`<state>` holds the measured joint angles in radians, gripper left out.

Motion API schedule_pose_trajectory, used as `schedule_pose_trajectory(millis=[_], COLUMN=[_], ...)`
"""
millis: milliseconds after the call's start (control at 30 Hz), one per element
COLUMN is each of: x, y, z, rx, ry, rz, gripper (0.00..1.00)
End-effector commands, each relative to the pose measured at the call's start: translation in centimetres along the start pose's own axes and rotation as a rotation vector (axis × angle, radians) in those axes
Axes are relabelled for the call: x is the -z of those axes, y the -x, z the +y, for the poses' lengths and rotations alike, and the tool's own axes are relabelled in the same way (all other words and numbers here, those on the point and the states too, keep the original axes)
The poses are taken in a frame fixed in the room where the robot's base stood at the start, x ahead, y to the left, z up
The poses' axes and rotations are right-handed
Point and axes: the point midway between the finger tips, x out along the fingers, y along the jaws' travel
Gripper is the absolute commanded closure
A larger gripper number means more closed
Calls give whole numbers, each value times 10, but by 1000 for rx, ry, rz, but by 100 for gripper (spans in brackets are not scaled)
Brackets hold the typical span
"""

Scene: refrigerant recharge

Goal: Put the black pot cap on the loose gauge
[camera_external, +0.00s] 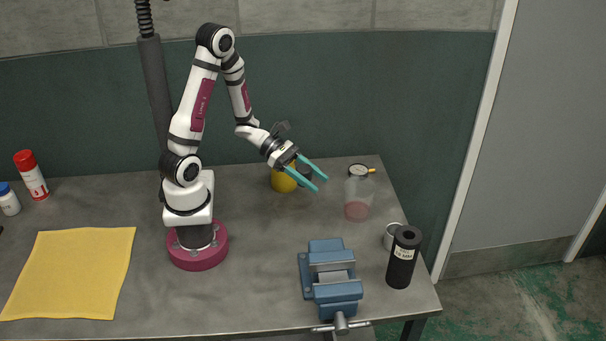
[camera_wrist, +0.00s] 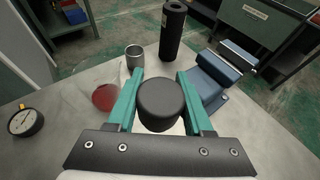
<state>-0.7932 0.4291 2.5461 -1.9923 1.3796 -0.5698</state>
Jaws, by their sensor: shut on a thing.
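The black pot cap (camera_wrist: 161,100) is a dark round piece between the two green fingers of my gripper (camera_wrist: 160,78). In the external view my gripper (camera_external: 320,175) holds the cap (camera_external: 304,171) above the bench, left of the gauge. The gauge (camera_external: 358,170) has a white dial and a brass fitting. In the wrist view the gauge (camera_wrist: 26,122) is at the far left, apart from the cap.
A yellow pot (camera_external: 283,181) stands behind my gripper. A blue vise (camera_external: 332,278), a black cylinder (camera_external: 403,262) and a metal cup (camera_external: 388,238) are at the front right. A yellow cloth (camera_external: 70,275) lies at left. The bench middle is clear.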

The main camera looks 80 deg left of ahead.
Motion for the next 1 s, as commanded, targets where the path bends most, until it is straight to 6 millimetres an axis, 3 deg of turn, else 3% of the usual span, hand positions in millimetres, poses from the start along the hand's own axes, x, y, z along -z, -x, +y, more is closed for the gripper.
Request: schedule_pose_trajectory(millis=[167, 367, 800, 1000], x=[-24, -23, -41, -52], y=[10, -4, -48, -68], z=[1, 41, 173, 214], rx=[-4, -88, -424, -562], ry=[-3, 39, 178, 235], rz=[0, 0, -2, -1], gripper=[100, 100, 100, 100])
